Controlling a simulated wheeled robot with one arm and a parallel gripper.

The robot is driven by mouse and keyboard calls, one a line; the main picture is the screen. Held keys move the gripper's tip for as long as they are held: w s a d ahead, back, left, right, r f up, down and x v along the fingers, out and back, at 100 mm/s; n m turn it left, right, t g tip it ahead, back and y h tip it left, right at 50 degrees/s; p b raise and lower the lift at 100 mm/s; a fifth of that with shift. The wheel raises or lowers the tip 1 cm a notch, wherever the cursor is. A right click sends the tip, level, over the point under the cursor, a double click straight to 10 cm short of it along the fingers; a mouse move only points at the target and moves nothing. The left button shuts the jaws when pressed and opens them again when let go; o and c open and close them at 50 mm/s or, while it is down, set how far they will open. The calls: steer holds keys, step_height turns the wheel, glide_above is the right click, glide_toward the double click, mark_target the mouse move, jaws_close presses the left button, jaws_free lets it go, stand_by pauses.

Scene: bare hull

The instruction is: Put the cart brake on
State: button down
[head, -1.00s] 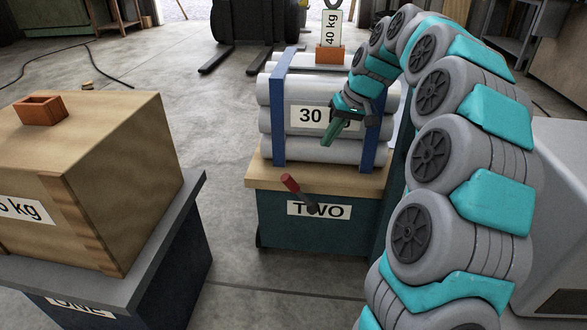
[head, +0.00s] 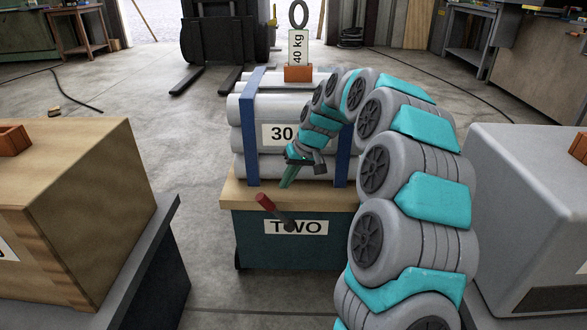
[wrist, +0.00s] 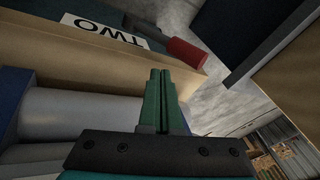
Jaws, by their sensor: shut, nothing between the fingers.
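The cart marked TWO (head: 338,245) stands in the middle of the head view, with a wooden top and a dark teal front. The red grip also shows in the wrist view (wrist: 189,54). My gripper (head: 286,184) is shut and empty, green fingers pointing down, above the cart's wooden front edge and a little up and right of the red grip. In the wrist view the fingertips (wrist: 160,72) are apart from the grip.
Grey cylinders (head: 210,130) marked 30, strapped in blue, load the cart. An orange block and a 40 kg weight (head: 299,48) sit on top. A wooden crate (head: 85,200) on another cart stands left, a grey box (head: 520,200) right. Floor between the carts is clear.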

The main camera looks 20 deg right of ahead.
steer(key=shift+s+a+f, duration=0.15)
steer(key=shift+a+f, duration=0.35)
steer(key=shift+a, duration=0.35)
steer(key=shift+s+a+f, duration=0.1)
steer(key=shift+a+f, duration=0.4)
steer(key=shift+a, duration=0.3)
steer(key=shift+a, duration=0.1)
steer(key=shift+w+a+f+h+p, duration=0.1)
steer(key=shift+w+a+h+p, duration=0.05)
steer(key=shift+a+h+p, duration=0.3)
steer(key=shift+w+a+f+h+p, duration=0.15)
steer(key=shift+a+h+p, duration=0.1)
steer(key=shift+a, duration=0.25)
steer(key=w+a+f+g+h, duration=0.2)
steer(key=w+a+f+h, duration=0.1)
steer(key=a+f+h, duration=0.4)
steer(key=shift+a+f+n+g, duration=0.35)
steer(key=shift+a+f, duration=0.75)
steer(key=shift+f, duration=0.85)
steer(key=shift+f, duration=0.25)
